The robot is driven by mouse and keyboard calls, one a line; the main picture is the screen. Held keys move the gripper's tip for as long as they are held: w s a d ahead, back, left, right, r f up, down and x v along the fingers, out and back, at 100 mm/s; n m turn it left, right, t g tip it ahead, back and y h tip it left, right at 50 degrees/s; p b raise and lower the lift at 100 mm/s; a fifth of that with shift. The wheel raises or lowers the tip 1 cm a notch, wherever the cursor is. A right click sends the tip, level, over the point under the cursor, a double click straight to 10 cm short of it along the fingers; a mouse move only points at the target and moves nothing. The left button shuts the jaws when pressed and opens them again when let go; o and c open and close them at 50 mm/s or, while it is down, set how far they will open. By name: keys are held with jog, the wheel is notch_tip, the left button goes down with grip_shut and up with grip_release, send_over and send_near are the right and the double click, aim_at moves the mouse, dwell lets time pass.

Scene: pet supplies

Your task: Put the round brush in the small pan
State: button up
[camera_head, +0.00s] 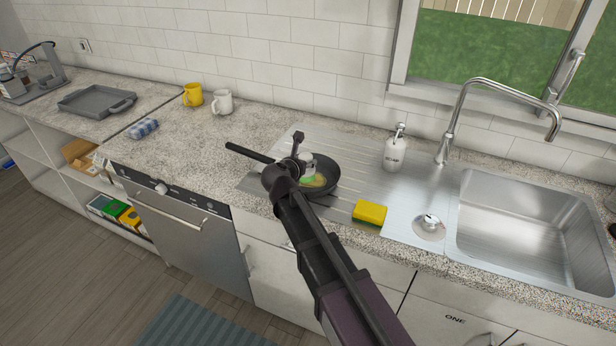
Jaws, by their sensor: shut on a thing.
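The small black pan (331,184) sits on the steel drainboard, with its handle (250,153) pointing to the upper left. My gripper (304,167) is over the pan, partly hidden by my own wrist and forearm. It is shut on a small white and green thing, which seems to be the round brush (313,181). The brush is inside the pan's outline. I cannot tell whether it touches the pan's bottom, as my arm covers part of it.
The sink (520,226) and faucet (458,110) are farther right. Two mugs (222,102) and a grey tray (97,100) are at left. The counter left of the pan is mostly clear.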

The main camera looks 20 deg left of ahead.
jog(key=shift+f, duration=0.1)
dwell(0.3)
jog(key=shift+f+b, duration=1.8)
jog(key=shift+b, duration=0.1)
jog(key=shift+f, duration=0.15)
jog(key=o, duration=1.1)
jog(key=shift+o, duration=0.2)
